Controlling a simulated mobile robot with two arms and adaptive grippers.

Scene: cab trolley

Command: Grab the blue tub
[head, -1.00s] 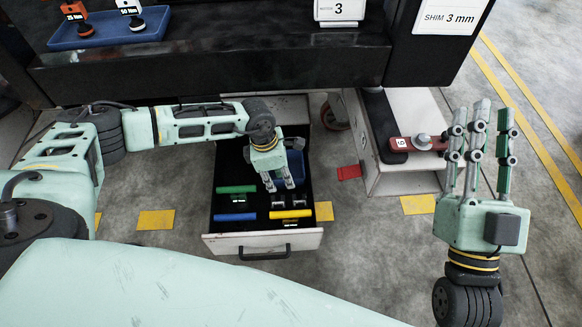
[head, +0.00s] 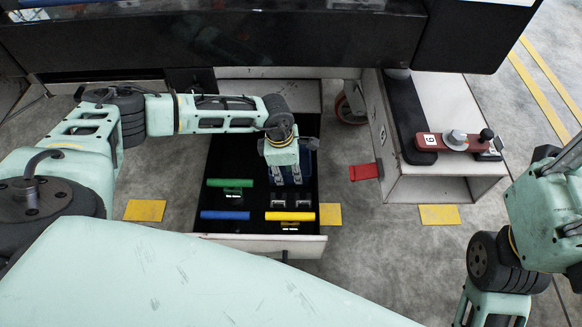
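The blue tub (head: 306,156) sits in the back right part of the open drawer (head: 310,248). My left gripper (head: 288,178) points down over the tub and hides much of it. Its two fingers are apart, with some blue showing between and beside them. I cannot tell whether the fingers touch the tub. My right gripper (head: 568,165) is at the right edge of the head view, partly cut off, away from the drawer. Its fingers do not show clearly enough to tell their state.
The drawer also holds a green bar (head: 230,183), a blue bar (head: 225,215) and a yellow bar (head: 290,216). A red bar with a knob (head: 455,141) lies on the white cabinet (head: 440,100) at right. A red tag (head: 364,172) stands between drawer and cabinet.

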